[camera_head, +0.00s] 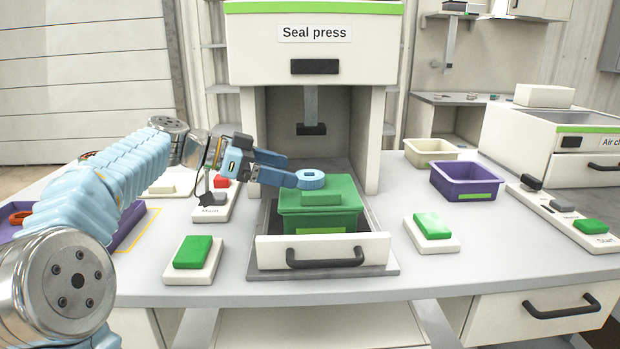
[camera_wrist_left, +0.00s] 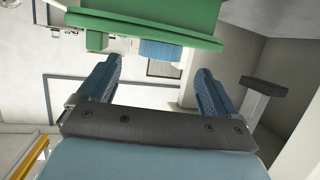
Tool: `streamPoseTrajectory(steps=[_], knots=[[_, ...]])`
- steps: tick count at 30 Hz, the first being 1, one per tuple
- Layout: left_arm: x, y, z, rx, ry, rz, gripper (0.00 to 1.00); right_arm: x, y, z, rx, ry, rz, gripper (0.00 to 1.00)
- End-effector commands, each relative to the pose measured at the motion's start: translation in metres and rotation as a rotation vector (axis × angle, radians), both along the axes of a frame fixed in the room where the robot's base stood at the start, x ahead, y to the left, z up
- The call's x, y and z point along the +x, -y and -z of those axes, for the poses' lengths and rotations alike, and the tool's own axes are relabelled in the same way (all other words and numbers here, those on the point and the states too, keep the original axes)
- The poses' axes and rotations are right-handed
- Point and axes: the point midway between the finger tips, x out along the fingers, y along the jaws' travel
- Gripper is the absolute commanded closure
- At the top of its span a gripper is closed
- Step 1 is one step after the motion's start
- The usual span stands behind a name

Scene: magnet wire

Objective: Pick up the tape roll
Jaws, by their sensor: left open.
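The tape roll is a blue ring (camera_head: 310,179) at the back of the green box (camera_head: 320,213), by its lid. It also shows as a blue ribbed shape (camera_wrist_left: 160,50) against the green box (camera_wrist_left: 145,18) in the left wrist view. My left gripper (camera_head: 288,170) is open just left of the tape roll, with its fingertips close to it. In the left wrist view the roll lies beyond and between the two spread fingers (camera_wrist_left: 158,76), and nothing is between the pads. Whether the fingers touch it cannot be told. My right gripper is not in view.
The green box stands in the open drawer (camera_head: 322,252) of the seal press (camera_head: 312,50). Green-button blocks (camera_head: 193,254) (camera_head: 432,228) flank the drawer. A purple bin (camera_head: 467,182) and a cream bin (camera_head: 430,151) stand right.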

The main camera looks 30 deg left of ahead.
Motion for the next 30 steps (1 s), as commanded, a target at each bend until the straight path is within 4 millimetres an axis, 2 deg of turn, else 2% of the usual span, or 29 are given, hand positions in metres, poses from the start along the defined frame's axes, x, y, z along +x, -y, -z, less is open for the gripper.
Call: streamPoseTrajectory(steps=[9, 18, 30], knots=[[0.03, 0.032, 0.012, -0.001, -0.001, 0.004, 0.08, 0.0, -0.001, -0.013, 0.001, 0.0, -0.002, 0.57], [0.033, 0.035, 0.015, 0.0, 0.0, 0.001, 0.09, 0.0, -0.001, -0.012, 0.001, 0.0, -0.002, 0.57], [0.033, 0.035, 0.015, 0.0, 0.0, 0.001, 0.68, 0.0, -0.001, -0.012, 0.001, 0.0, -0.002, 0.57]])
